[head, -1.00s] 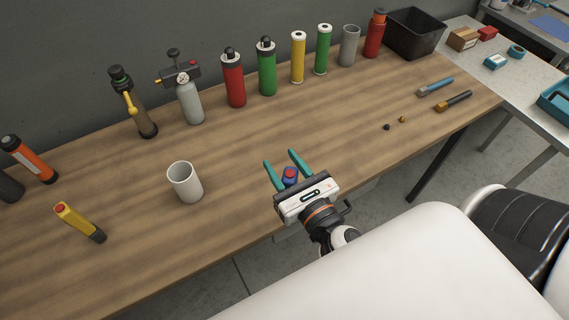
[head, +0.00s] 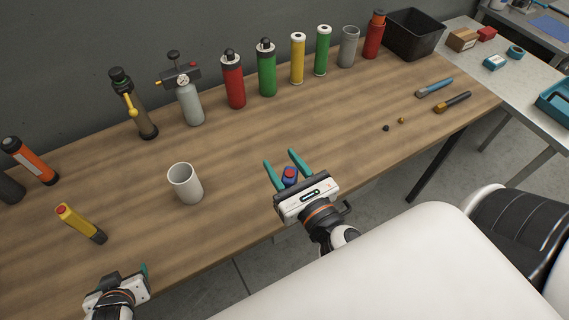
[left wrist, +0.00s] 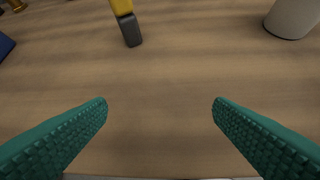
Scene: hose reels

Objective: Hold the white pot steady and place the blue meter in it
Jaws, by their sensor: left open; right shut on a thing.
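The white pot (head: 186,183) stands upright on the wooden table, left of the middle in the head view; its lower part shows at the upper right in the left wrist view (left wrist: 293,14). The blue meter (head: 290,176), with a red top, is between the teal fingers of my right gripper (head: 281,166), which is shut on it. That gripper is right of the pot, near the table's front edge. My left gripper (left wrist: 160,105) is open and empty over the front edge, below and left of the pot in the head view (head: 120,278).
A yellow meter (head: 80,222) with a red top lies left of the pot; it shows ahead of my left fingers. An orange flashlight (head: 29,159) is at the far left. Several bottles and canisters line the back. The table between pot and right gripper is clear.

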